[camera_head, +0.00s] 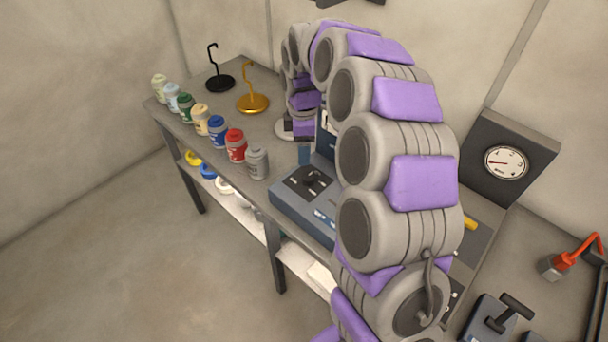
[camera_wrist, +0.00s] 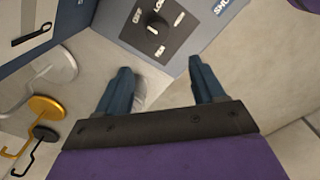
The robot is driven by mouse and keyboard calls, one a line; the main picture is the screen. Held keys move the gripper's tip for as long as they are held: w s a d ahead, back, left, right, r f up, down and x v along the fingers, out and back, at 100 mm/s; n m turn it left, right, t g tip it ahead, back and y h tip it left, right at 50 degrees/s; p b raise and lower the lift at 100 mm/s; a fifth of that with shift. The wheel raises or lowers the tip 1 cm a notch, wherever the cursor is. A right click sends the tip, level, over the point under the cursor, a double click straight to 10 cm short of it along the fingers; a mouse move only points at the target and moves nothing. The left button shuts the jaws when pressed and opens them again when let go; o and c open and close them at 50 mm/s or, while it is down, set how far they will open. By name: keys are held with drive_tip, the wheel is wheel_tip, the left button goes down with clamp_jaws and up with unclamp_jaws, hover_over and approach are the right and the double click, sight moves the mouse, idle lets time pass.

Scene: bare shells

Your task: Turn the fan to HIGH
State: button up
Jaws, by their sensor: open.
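The fan's dial (camera_wrist: 156,24) is a dark round knob on a black square plate in the wrist view. White labels surround it, tilted and partly cut off; I cannot tell for sure which one the knob points at. The plate is on a grey-blue panel (camera_wrist: 100,14). My gripper (camera_wrist: 160,66) is open and empty, its two blue fingers spread apart just short of the plate. The dial lies ahead of the gap between the fingertips, and neither finger touches it.
A dial gauge (camera_head: 506,162) is at right.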

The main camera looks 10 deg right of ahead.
sight(308, 176)
drive_tip(key=d+f, duration=0.1)
drive_tip(key=f, duration=0.1)
drive_tip(key=f+b, duration=0.1)
drive_tip(key=f, duration=0.2)
drive_tip(key=d+f, duration=0.1)
drive_tip(key=f, duration=0.2)
drive_tip(key=shift+d+f+b, duration=0.2)
drive_tip(key=shift+d+b, duration=0.15)
drive_tip(key=shift+b, duration=0.05)
drive_tip(key=shift+a+f, duration=0.8)
drive_tip(key=shift+f, duration=0.3)
drive_tip(key=shift+a+f, duration=0.1)
drive_tip(key=shift+a, duration=0.25)
drive_tip(key=shift+d, duration=0.95)
drive_tip(key=c, duration=0.3)
drive_tip(key=shift+c, duration=0.8)
drive_tip(key=shift+a, duration=0.5)
drive_tip(key=c, duration=0.4)
drive_tip(key=shift+c, duration=1)
